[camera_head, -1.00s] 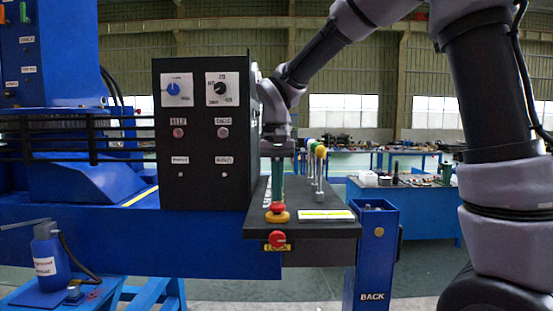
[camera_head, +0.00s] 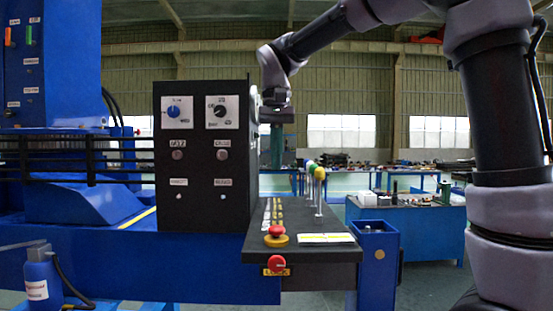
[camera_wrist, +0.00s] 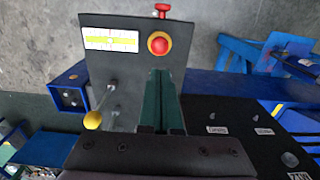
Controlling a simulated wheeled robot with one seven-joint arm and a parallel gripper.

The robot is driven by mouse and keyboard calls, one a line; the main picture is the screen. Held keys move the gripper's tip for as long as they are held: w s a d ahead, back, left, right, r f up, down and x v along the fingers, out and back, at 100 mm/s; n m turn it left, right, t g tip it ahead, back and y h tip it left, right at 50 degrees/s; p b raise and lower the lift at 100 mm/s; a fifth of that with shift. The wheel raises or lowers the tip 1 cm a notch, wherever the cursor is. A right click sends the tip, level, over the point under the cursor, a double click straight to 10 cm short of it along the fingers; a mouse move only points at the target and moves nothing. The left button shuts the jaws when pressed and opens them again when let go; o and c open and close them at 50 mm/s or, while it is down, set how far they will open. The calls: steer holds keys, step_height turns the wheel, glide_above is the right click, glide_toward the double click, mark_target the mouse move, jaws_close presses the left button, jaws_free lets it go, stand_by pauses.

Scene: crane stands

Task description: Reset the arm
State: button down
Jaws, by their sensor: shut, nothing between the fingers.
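My gripper (camera_head: 277,165) points straight down in the head view, above the far part of the control desk and just right of the black panel box (camera_head: 203,157). Its green fingers are closed with nothing between them. In the wrist view the fingers (camera_wrist: 161,125) lie over the dark desk top, short of the red emergency button (camera_wrist: 158,44). The same red button with its yellow ring (camera_head: 276,233) shows at the desk's front in the head view. My gripper appears apart from the desk and the levers.
Levers with yellow (camera_head: 319,175) and green knobs stand up from the desk top (camera_head: 300,225), right of my gripper. The black box with its dials stands close on the left. A blue post (camera_head: 378,262) stands at right. Blue worktables (camera_head: 425,225) are farther back.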

steer(key=s+d+f+m+t, duration=0.1)
steer(key=s+d+t, duration=0.1)
steer(key=s+d, duration=0.2)
steer(key=s+d+f+m+t+y, duration=0.1)
steer(key=s+d, duration=0.3)
steer(key=d, duration=0.6)
steer(key=s+d+f+m+t+y, duration=0.1)
steer(key=s+d+t, duration=0.3)
steer(key=d, duration=0.4)
steer(key=shift+f+m, duration=0.4)
steer(key=shift+f, duration=0.45)
